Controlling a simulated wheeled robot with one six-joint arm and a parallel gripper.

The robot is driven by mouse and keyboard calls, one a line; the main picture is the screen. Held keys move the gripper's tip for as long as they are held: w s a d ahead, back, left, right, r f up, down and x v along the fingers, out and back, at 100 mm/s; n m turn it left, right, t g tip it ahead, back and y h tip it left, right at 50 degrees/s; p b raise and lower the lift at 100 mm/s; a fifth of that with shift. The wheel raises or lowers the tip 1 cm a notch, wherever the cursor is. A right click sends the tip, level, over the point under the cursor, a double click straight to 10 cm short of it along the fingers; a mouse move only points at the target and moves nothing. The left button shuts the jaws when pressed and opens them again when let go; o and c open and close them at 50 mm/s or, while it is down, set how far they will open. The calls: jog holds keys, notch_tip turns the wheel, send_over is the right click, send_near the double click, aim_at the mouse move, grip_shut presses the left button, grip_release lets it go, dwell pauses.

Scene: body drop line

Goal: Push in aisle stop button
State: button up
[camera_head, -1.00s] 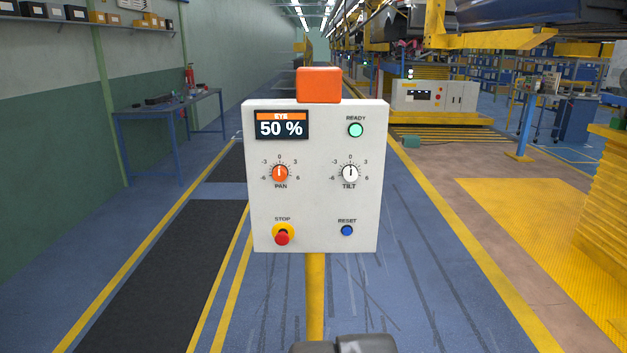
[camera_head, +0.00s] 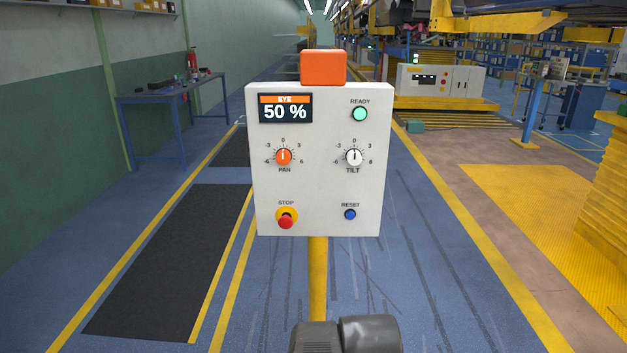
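The stop button is a red mushroom knob (camera_head: 286,222) on a yellow ring, at the lower left of a white control panel (camera_head: 320,190) under the label STOP. The panel stands upright on a yellow post (camera_head: 318,280) straight ahead. Its display (camera_head: 285,108) reads EYE 50 %. A green READY lamp (camera_head: 360,114), an orange PAN knob (camera_head: 283,157), a white TILT knob (camera_head: 354,157) and a blue RESET button (camera_head: 350,214) share the panel. Dark grey parts of my arm show at the bottom edge. My gripper's fingers are not in view.
An orange box (camera_head: 323,67) sits on top of the panel. A blue workbench (camera_head: 170,92) stands at the left wall. Yellow steps (camera_head: 616,210) stand at the right. A dark mat (camera_head: 170,260) lies on the left floor. Floor around the post is clear.

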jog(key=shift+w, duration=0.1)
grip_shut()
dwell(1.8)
